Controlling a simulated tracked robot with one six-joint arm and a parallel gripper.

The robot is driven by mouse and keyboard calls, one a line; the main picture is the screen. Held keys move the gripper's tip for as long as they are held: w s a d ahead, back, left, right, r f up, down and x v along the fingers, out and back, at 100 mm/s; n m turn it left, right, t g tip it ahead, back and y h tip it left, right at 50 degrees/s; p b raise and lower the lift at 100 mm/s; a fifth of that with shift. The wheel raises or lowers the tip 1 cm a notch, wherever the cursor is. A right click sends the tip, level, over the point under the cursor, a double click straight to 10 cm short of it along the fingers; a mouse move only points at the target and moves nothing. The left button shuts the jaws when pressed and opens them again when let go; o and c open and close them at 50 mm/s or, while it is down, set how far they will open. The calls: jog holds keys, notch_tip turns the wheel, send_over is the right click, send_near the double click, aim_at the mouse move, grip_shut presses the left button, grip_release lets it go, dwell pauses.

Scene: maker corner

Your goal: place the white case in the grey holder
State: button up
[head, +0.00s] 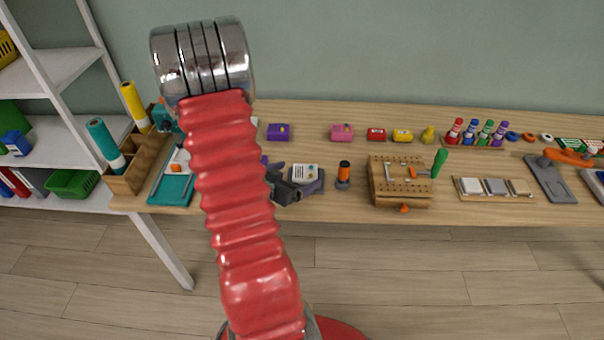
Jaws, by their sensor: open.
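My gripper (291,183) is a dark grey shape low over the front of the bench, just right of my red arm. Its jaws look apart, and I see nothing clearly held between them. A white piece with small dark and orange marks (306,172) lies just beyond the jaws, on or against a grey base (317,185). I cannot tell for sure whether these are the white case and the grey holder. Another small white thing (255,121) shows at the back, mostly hidden behind my arm. My arm also hides the bench to the left of the gripper.
An orange and black cylinder (343,175) stands close right of the gripper, then a wooden pegboard block (400,181). Purple (279,132), pink (341,132), red and yellow boxes line the back. A teal tray (173,190) lies left. Bare bench shows between the rows.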

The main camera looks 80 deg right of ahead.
jog(key=shift+v, duration=2.85)
